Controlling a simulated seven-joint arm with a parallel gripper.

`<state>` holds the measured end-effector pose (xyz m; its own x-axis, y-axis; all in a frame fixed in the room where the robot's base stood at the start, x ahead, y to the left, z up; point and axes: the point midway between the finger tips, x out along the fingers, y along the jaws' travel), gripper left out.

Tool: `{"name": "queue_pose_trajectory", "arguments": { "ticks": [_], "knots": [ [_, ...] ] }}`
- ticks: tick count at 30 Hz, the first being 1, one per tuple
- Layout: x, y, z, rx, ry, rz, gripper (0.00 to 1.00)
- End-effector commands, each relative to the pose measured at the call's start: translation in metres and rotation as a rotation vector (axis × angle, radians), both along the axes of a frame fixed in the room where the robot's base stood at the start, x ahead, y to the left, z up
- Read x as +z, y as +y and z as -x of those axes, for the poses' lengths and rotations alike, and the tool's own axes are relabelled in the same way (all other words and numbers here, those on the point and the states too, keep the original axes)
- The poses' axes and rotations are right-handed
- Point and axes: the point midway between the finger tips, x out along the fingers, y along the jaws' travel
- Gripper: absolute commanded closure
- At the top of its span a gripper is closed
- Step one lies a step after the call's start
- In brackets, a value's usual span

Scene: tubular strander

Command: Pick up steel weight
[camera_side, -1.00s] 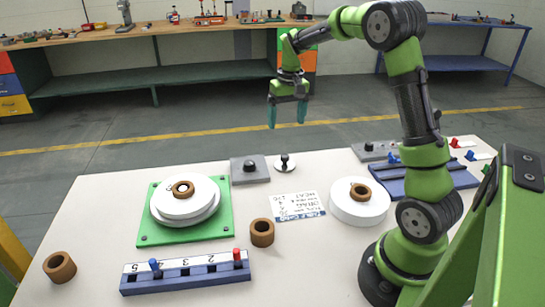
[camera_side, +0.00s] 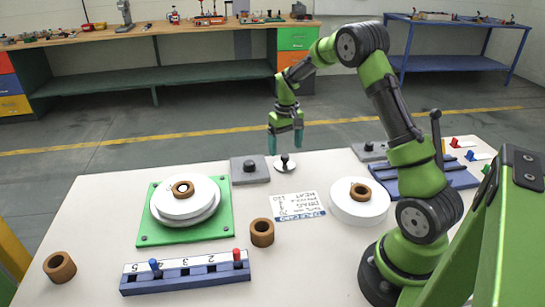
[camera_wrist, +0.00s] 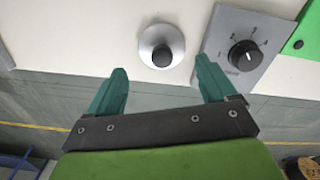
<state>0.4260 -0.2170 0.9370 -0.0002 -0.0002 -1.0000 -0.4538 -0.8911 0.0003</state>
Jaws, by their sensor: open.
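The steel weight (camera_side: 285,168) appears to be the small round silver disc with a black knob on top. It stands upright near the far edge of the white table. In the wrist view the steel weight (camera_wrist: 148,42) lies ahead of the fingers, centred between them. My gripper (camera_side: 286,144) points down just above the knob, its teal fingers apart and empty. It also shows in the wrist view (camera_wrist: 162,68) with a wide gap between the fingertips. Whether the fingertips reach down to knob height is hard to tell.
A grey dial box (camera_side: 249,168) stands close left of the weight. A green plate (camera_side: 155,234) bears white discs and a brown ring. A printed card (camera_side: 296,206), a white disc (camera_side: 359,210) with a brown ring, and a blue numbered rack (camera_side: 187,279) are nearer. The floor lies beyond the table edge.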

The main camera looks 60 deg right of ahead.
Motion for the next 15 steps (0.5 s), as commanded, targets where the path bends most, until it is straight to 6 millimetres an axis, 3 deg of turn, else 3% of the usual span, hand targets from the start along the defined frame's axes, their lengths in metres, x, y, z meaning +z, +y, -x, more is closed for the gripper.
{"name": "queue_pose_trajectory", "arguments": {
  "ticks": [9, 15],
  "knots": [
    [-0.042, 0.004, 0.002, -0.001, 0.003, -0.001, 0.15],
    [-0.053, 0.004, 0.001, -0.002, 0.0, -0.001, 0.15]
  ]
}}
